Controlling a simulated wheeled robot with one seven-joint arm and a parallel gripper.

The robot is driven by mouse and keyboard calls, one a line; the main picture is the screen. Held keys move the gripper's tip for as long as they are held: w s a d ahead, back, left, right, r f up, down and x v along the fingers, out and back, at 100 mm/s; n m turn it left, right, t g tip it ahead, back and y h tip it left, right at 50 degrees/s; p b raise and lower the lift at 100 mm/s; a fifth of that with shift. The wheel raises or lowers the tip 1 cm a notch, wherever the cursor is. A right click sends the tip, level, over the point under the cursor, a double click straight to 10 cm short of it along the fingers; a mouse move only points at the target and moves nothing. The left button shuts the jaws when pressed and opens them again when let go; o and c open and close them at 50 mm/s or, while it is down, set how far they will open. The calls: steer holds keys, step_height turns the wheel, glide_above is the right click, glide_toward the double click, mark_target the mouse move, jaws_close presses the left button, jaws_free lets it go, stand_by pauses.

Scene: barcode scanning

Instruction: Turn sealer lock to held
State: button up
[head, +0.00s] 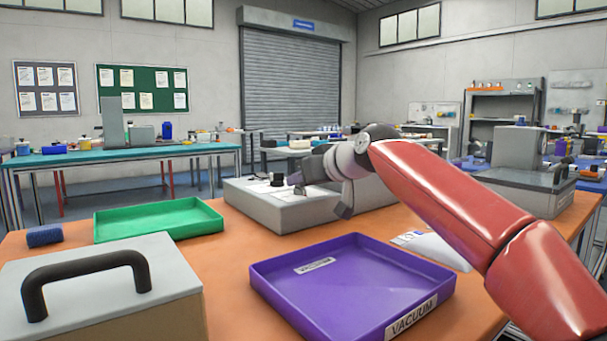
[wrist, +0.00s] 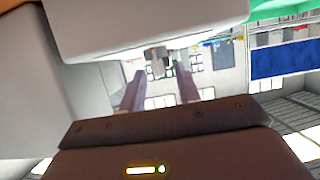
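The grey sealer (head: 275,208) stands at the middle of the orange table, with small black parts, including a dark knob (head: 277,180), on its top. Which of these is the lock I cannot tell. My gripper (head: 318,196) hangs over the sealer's right part, tilted toward the left. In the wrist view my gripper (wrist: 158,82) has its two fingers apart, with a clear gap and nothing held. A small dark grey part (wrist: 157,62) shows beyond the fingertips, under a large pale surface. My wrist hides part of the sealer's right side.
A purple vacuum tray (head: 350,285) lies in front of the sealer. A green tray (head: 155,218) and a blue roll (head: 44,236) are at the left. A handled box (head: 100,290) fills the front left. White packets (head: 435,247) lie right of the purple tray.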

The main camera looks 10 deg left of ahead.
steer(key=shift+w+a+f, duration=0.1)
steer(key=shift+w+a, duration=0.05)
steer(key=shift+w, duration=0.05)
steer(key=shift+c, duration=0.2)
jaws_close()
